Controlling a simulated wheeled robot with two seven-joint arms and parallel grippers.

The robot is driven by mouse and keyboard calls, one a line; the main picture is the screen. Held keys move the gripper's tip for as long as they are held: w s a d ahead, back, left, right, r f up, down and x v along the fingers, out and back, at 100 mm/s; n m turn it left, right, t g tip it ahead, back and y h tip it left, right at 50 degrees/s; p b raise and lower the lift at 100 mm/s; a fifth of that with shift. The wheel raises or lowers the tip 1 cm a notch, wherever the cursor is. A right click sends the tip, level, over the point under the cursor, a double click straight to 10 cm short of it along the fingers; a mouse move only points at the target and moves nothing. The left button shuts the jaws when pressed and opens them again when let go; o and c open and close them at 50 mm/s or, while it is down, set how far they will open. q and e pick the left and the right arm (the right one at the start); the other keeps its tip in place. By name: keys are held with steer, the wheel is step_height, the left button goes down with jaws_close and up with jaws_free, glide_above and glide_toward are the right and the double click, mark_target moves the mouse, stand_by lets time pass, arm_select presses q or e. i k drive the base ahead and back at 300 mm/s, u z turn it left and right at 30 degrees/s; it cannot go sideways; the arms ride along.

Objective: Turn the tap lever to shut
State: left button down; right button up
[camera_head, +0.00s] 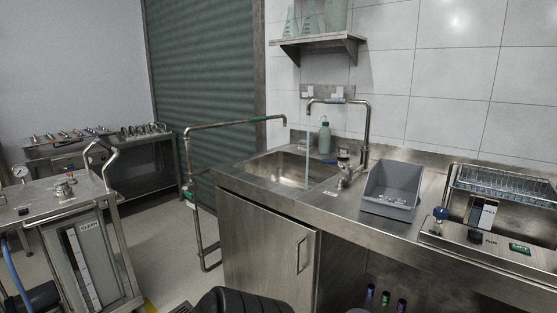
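A tall steel tap (367,130) with a squared, bent spout stands at the back right of the sink (272,166). A thin pale stream of water (308,150) falls from the spout end into the basin. Small fittings (343,157) sit low beside the tap, and one of them may be the lever; it is too small to tell its angle. A further steel fitting (346,179) is on the counter's edge of the basin. Neither my left nor my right gripper shows in this view.
A grey bin (391,187) stands right of the sink, then a steel unit with a rack (500,186). A green bottle (324,138) stands behind the basin. A bent pipe (188,165) rises left of the sink.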

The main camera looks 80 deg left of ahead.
mark_target(346, 166)
steer(key=u, duration=0.9)
steer(key=i, duration=1)
steer(key=u, duration=1)
